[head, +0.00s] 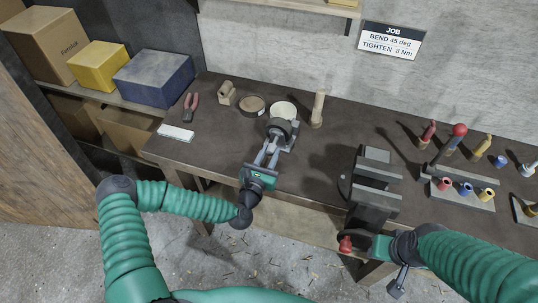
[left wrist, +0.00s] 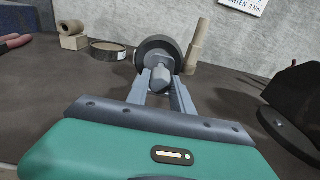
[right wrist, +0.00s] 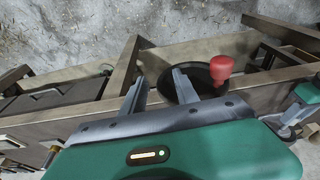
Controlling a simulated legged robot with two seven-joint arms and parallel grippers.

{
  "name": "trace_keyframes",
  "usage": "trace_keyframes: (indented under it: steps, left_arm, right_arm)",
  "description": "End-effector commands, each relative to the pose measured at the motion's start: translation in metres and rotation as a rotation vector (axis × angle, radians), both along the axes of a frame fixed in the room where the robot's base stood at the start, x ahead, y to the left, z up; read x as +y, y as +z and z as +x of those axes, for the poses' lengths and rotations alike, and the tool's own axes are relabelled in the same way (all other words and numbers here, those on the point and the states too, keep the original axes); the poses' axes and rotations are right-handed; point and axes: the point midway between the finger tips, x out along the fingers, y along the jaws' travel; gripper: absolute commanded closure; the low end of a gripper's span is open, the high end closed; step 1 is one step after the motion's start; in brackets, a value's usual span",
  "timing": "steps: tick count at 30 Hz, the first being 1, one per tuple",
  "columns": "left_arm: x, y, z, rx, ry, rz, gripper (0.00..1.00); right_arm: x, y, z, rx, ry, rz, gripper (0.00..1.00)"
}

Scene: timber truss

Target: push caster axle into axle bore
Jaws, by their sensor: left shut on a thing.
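My left gripper (head: 268,143) reaches over the near part of the bench. It is shut on a grey, rounded piece, seemingly the caster axle (left wrist: 161,79). The dark caster wheel (left wrist: 158,55) is directly beyond the fingertips, with the axle's end facing my left wrist camera. In the head view the dark wheel (head: 276,127) is beside a grey block (head: 291,134). The axle bore is hidden, so I cannot tell how deep the axle sits. My right gripper (right wrist: 161,76) is open and empty in front of the bench, near the vise's red knob (right wrist: 221,67).
A grey vise (head: 372,185) stands at the front edge, right of my left gripper. Behind are a round tin (head: 252,105), a pale disc (head: 284,109) and a wooden peg (head: 318,108). Red-handled pliers (head: 190,107) lie left. Tool racks (head: 462,195) occupy the right.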

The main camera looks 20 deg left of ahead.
Motion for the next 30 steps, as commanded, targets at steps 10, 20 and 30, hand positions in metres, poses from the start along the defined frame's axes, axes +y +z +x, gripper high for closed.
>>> trace_keyframes:
  steps: [10,20,30]
  left_arm:
    - [-0.001,0.000,0.009,0.000,-0.002,0.001,1.00]
    - [-0.002,0.000,0.017,0.000,0.000,-0.001,1.00]
    - [-0.002,0.000,0.026,0.000,-0.001,0.001,1.00]
  right_arm:
    - [0.000,-0.003,0.000,0.000,0.000,0.000,0.64]
    - [0.000,-0.005,0.000,0.000,0.000,0.000,0.64]
    - [0.000,-0.008,0.000,0.000,0.000,0.000,0.64]
